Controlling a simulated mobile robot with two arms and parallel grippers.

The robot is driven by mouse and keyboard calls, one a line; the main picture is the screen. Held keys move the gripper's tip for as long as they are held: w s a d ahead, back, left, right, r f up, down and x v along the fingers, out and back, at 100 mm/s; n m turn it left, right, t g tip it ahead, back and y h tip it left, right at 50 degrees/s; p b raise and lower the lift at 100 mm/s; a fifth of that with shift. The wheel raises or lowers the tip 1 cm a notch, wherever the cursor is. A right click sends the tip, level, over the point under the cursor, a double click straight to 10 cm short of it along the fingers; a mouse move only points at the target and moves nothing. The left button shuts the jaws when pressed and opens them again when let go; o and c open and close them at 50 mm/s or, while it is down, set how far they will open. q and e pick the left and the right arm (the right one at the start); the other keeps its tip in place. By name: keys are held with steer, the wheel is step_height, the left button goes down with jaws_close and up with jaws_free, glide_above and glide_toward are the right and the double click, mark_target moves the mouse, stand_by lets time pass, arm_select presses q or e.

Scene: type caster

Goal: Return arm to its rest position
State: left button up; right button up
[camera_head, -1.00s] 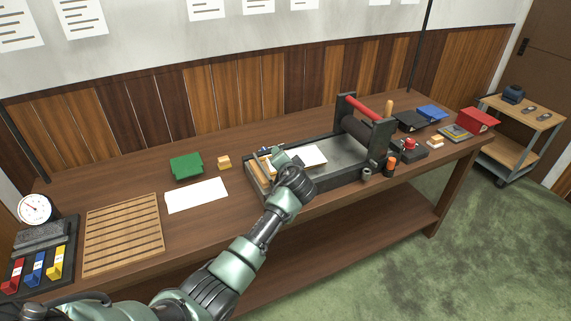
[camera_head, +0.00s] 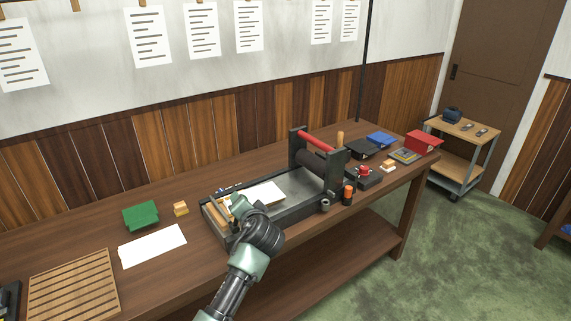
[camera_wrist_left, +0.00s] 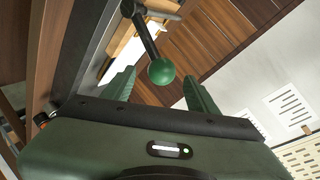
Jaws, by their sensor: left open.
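My left gripper (camera_head: 238,207) is over the left end of the press tray (camera_head: 300,204), low beside a white sheet (camera_head: 262,194). The left wrist view shows its two green fingers (camera_wrist_left: 161,90) spread apart. A green ball knob (camera_wrist_left: 161,71) on a dark rod (camera_wrist_left: 145,35) shows in the gap between the fingers, with no visible contact on either side. My left arm reaches in from the bottom of the head view. My right gripper is not in view.
The press has a red bar (camera_head: 317,141) and a dark roller. A green box (camera_head: 141,215), a yellow block (camera_head: 181,208), a white sheet and a slatted wooden rack (camera_head: 75,285) lie to the left. Several small items stand right of the press. A cart (camera_head: 466,130) stands beyond.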

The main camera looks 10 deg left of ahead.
arm_select(q)
steer(key=s+d+f+n+g+h, duration=0.1)
steer(key=s+f+g+h, duration=0.1)
steer(key=s+f, duration=0.7)
steer(key=s+d+f+n+g+h, duration=0.15)
steer(key=s+f, duration=0.35)
steer(key=s, duration=0.7)
steer(key=s+d+g+h, duration=0.2)
steer(key=s+d, duration=0.1)
steer(key=s, duration=0.8)
steer(key=s+d+g+h, duration=0.2)
steer(key=s, duration=0.9)
step_height(320, 180, down, 29)
steer(key=s+g+b, duration=0.1)
steer(key=g+b, duration=0.1)
steer(key=s+a+f, duration=0.2)
steer(key=s+f, duration=1.4)
steer(key=s, duration=0.1)
steer(key=shift+a+f+g+b, duration=0.3)
steer(key=shift+a+g+b, duration=0.05)
steer(key=shift+a+b, duration=0.05)
